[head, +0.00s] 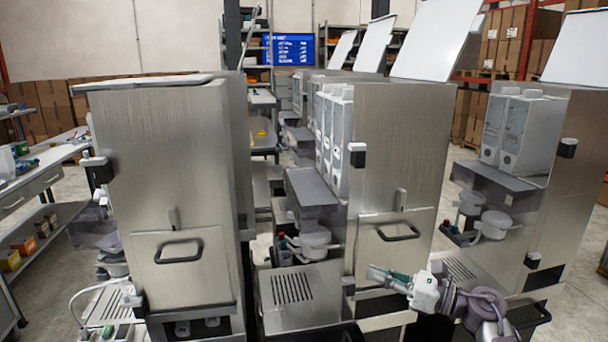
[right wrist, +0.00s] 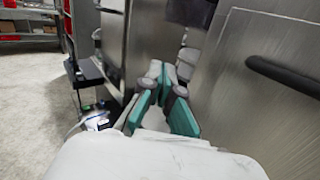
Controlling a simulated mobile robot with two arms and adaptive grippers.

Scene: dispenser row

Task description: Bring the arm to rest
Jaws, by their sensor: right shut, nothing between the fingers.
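My right gripper (head: 376,272) is in front of the lower part of the middle steel dispenser (head: 400,150), just below its dark drawer handle (head: 398,232). My right arm comes in from the lower right. In the right wrist view the teal-padded fingers (right wrist: 158,72) meet at their tips with nothing between them, so the gripper is shut and empty. A steel panel with a dark handle (right wrist: 285,78) stands close on the right there. I cannot tell whether the gripper touches the dispenser.
Another dispenser (head: 175,160) stands at left and one more (head: 555,190) at right. Raised lids (head: 435,40) stand above the cabinets. A grey ledge with a slotted plate (head: 292,290) juts out left of the gripper. A workbench (head: 40,180) is at far left.

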